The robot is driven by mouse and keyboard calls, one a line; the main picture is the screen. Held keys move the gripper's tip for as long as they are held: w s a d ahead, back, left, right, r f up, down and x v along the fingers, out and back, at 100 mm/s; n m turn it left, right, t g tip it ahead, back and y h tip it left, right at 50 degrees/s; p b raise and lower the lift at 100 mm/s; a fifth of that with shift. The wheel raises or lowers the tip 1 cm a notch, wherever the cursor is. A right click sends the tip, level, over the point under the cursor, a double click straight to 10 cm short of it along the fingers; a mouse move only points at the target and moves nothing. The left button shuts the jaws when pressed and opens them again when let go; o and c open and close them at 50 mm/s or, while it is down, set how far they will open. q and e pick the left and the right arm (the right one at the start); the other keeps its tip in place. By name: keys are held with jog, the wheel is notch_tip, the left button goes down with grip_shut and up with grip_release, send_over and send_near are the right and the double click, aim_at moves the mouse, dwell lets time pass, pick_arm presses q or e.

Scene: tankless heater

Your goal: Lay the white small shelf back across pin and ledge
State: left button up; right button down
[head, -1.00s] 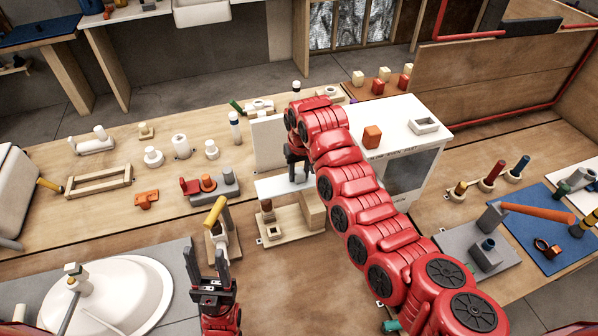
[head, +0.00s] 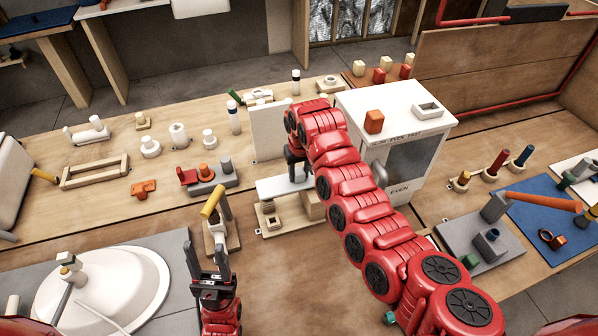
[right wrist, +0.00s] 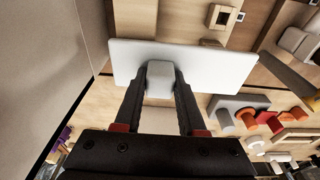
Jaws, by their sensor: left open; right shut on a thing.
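The white small shelf (head: 270,188) is a flat white board, roughly level, over a light wooden stand (head: 290,228). My right gripper (head: 297,172) is shut on the pale knob (right wrist: 160,78) on the shelf (right wrist: 220,66), seen clearly in the right wrist view. Under the shelf's left part is a small wooden upright piece (head: 267,208); under its right part is a wooden block (head: 313,207). Whether the shelf touches either is hidden. My left gripper (head: 207,250) is open and empty, in front of a holder with a yellow-handled tool (head: 212,201).
A white panel (head: 268,130) stands behind the shelf, and a white heater cabinet (head: 400,125) stands to its right. A grey block with red and orange parts (head: 210,182) lies to the left. The front of the bench by the stand is clear.

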aim_at(300, 174)
jog(key=shift+f, duration=0.4)
jog(key=shift+c, duration=2.1)
grip_release()
jog(key=r, duration=0.3)
jog(key=r+p, duration=0.1)
jog(key=r, duration=0.2)
jog(key=s+r, duration=0.1)
jog(key=r, duration=0.2)
jog(key=shift+d+r+p, duration=0.15)
jog(key=shift+p, duration=0.15)
notch_tip(300, 174, up, 8)
jog(key=s+p, duration=0.1)
jog(key=p, duration=0.8)
jog(key=shift+s+d+p, duration=0.25)
jog(key=shift+p, duration=0.05)
